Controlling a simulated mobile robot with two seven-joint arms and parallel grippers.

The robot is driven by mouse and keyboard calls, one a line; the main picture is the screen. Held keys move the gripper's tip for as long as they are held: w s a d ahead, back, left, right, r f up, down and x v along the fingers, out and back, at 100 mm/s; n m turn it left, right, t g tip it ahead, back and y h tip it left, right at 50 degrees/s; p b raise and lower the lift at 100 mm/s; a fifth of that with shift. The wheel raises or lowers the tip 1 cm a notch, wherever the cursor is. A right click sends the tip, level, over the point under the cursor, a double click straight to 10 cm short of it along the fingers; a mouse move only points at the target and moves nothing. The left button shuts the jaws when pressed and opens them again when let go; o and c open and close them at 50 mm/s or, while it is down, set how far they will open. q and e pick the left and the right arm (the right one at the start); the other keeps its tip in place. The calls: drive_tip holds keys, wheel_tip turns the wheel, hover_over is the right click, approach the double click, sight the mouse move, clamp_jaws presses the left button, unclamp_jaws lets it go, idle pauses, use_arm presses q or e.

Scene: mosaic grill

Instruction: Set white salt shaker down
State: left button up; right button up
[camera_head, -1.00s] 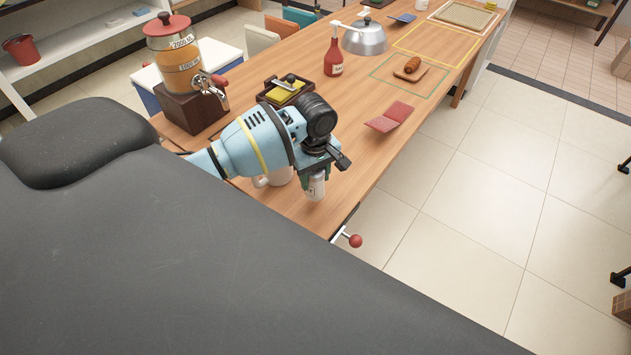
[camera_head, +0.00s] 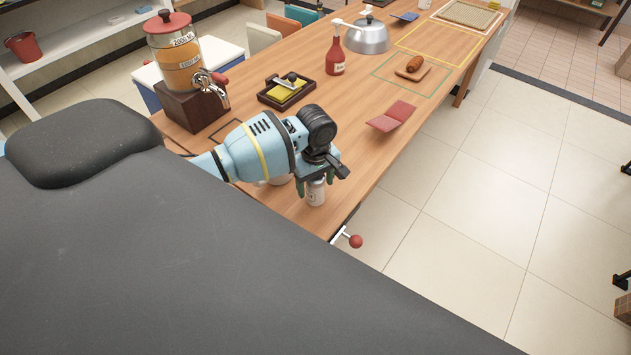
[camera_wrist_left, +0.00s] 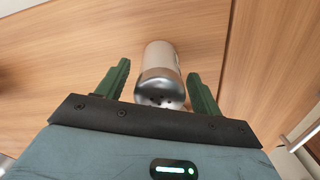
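The white salt shaker (camera_head: 316,192) has a silver perforated top and stands upright near the table's front edge. In the left wrist view the shaker (camera_wrist_left: 160,74) lies between the two green fingers, with a gap on each side. My left gripper (camera_head: 318,184) is open around the upper part of the shaker, pointing down. Its fingers also show spread in the left wrist view (camera_wrist_left: 160,88). The wooden table (camera_head: 350,140) is under the shaker. My right gripper is not in view.
A white item (camera_head: 280,180) is partly hidden behind my left gripper. A drink dispenser (camera_head: 188,75), a dark tray (camera_head: 270,100), a red bottle (camera_head: 335,55) and a red booklet (camera_head: 392,115) stand farther back. Bare wood lies right of the gripper.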

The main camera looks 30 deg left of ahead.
use_arm(q)
wheel_tip(320, 180, up, 12)
drive_tip(key=shift+r+p, duration=0.15)
drive_tip(key=shift+p, duration=0.2)
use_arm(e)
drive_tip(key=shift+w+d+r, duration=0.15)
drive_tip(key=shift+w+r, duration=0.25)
use_arm(q)
drive_tip(key=shift+d, duration=0.1)
